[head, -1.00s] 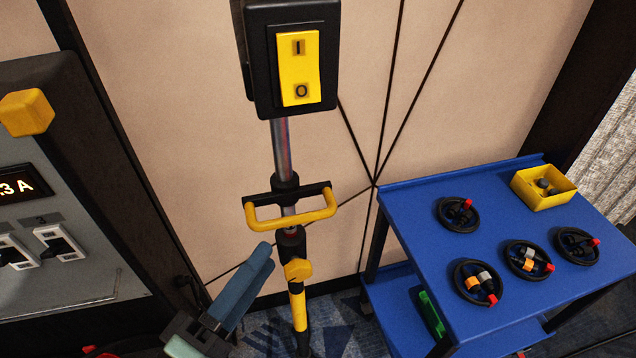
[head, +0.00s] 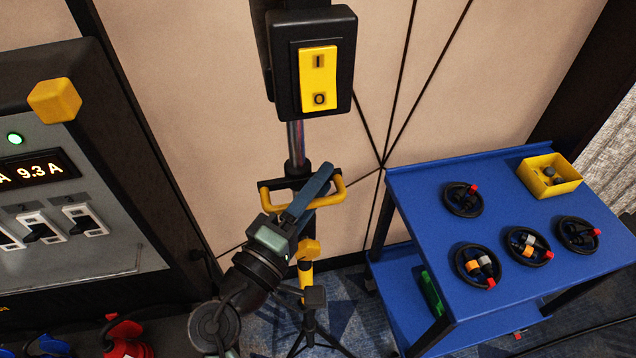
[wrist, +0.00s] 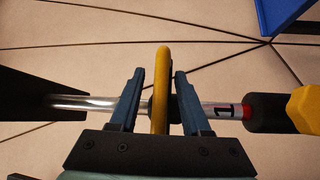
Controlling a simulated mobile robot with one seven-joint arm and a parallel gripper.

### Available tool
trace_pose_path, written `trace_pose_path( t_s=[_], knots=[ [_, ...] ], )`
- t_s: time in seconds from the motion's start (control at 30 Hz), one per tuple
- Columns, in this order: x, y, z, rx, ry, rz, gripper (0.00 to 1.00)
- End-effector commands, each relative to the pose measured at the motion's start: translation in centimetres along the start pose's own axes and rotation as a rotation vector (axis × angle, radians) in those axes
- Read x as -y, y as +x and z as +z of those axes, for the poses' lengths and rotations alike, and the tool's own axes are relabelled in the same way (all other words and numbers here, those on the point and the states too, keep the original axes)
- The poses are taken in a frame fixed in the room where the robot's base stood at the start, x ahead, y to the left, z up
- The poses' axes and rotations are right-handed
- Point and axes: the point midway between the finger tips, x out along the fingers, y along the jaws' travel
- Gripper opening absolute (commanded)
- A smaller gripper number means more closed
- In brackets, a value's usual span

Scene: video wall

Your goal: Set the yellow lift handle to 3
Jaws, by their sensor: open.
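The yellow lift handle (head: 334,197) is a U-shaped bar on a black bracket around the upright pole, below a black box with a yellow I/O rocker (head: 318,79). My gripper (head: 312,188) is in front of the handle and hides its middle. In the wrist view my gripper (wrist: 158,85) is open, with one blue finger on each side of the yellow handle bar (wrist: 161,70). Gaps show between the bar and both fingers. A red-edged scale mark (wrist: 228,110) shows on the pole; its full figure is hard to read.
A blue cart (head: 415,200) at right bears several coiled cables and a yellow box (head: 550,177). A grey panel (head: 70,230) with switches and a lit display stands at left. A yellow knob (head: 308,250) sits lower on the pole.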

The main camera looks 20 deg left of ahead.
Motion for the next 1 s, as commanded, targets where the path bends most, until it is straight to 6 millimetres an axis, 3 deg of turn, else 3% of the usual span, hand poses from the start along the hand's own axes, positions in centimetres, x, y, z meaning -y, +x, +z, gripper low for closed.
trace_pose_path(
  t_s=[0.03,0.3,1.0],
  knots=[
    [0.01,-0.02,0.0,0.0,0.0,0.0,0.45],
    [-0.03,-0.03,0.0,0.0,0.0,0.001,0.0],
    [-0.02,0.01,0.14,0.004,-0.001,0.001,0.0]
  ],
)
